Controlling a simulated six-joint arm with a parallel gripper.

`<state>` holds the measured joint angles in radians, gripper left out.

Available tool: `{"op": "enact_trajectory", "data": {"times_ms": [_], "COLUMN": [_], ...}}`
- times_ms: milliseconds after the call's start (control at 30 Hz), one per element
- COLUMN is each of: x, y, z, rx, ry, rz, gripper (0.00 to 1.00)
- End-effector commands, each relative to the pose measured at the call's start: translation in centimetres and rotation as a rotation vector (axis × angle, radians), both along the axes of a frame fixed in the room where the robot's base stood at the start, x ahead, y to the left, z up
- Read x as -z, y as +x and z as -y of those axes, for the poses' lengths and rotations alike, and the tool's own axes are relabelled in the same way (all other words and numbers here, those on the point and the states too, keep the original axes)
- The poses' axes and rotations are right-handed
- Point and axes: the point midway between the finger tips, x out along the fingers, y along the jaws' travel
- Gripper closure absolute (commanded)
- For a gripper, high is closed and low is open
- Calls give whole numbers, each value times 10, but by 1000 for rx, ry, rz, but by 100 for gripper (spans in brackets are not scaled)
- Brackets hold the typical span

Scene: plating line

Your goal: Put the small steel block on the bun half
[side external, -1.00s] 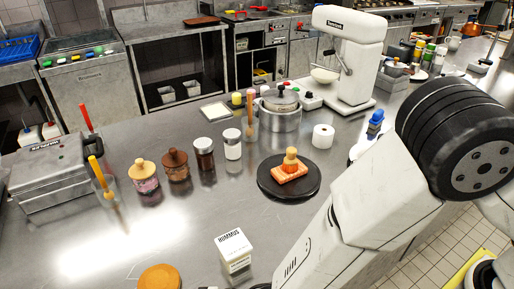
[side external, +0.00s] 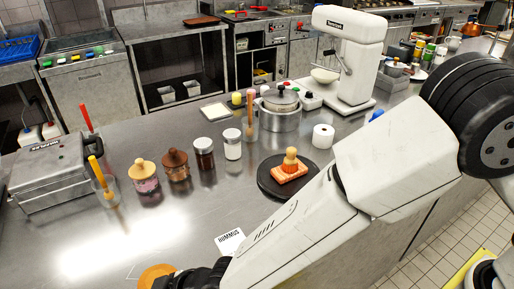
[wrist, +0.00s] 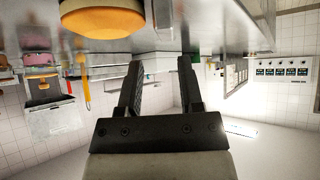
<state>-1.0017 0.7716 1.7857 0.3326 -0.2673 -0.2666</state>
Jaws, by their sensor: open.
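A round, orange-brown bun half (side external: 157,273) lies at the bottom edge of the side view, partly cut off and partly covered by my gripper. It also shows at the top of the wrist view (wrist: 100,18), which looks upside down. My gripper (wrist: 160,66) is open in the wrist view, with nothing seen between its two dark fingers. In the side view only the dark wrist end of my arm shows beside the bun half, running off the bottom edge.
Several jars (side external: 204,153) stand mid-counter. A grill press (side external: 50,172) is at left. The shiny counter front-left is clear.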

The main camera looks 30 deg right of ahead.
Motion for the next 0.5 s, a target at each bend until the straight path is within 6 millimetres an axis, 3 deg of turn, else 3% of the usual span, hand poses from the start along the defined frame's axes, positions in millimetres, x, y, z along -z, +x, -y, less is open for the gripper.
{"op": "enact_trajectory", "data": {"times_ms": [500], "x": [-3], "y": [1], "z": [-7], "rx": [-15], "ry": [-34], "rz": [-48], "gripper": [53]}}
